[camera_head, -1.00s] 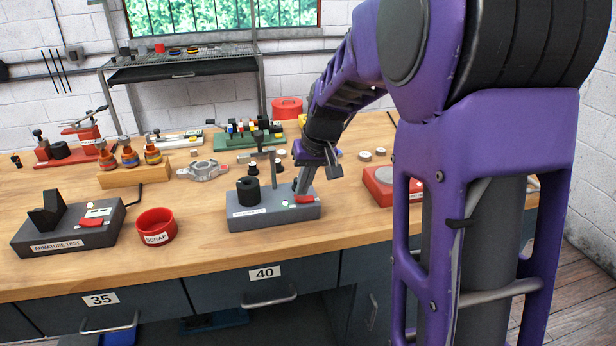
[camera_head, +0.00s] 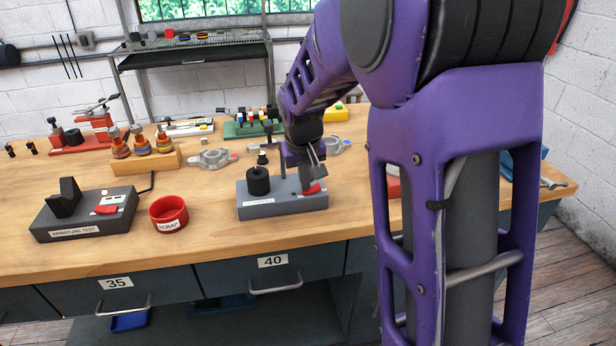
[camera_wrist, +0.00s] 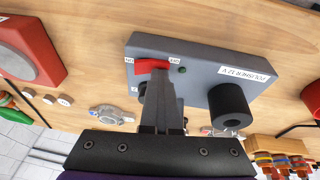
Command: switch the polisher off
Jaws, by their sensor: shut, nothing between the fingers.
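The polisher is a grey box (camera_head: 270,209) near the front of the bench, with a black cylinder (camera_head: 258,180) on top. In the wrist view its body (camera_wrist: 192,68) appears upside down, with a "POLISHER 12 V" label. A red rocker switch (camera_wrist: 152,66) sits between small ON and OFF labels, beside a small green lamp (camera_wrist: 183,69). I cannot tell whether the lamp is lit. My gripper (camera_wrist: 159,76) is shut and empty, its fingertips at the switch and overlapping its edge; contact is unclear. In the head view my gripper (camera_head: 306,186) points down beside the switch (camera_head: 315,188).
A red SCRAP bowl (camera_head: 168,226) and the grey ARMATURE TEST fixture (camera_head: 85,218) stand left of the polisher. A wooden block with several rotors (camera_head: 145,160) and a silver housing (camera_head: 213,158) lie behind. A red device (camera_wrist: 25,50) is beside the polisher, mostly hidden in the head view.

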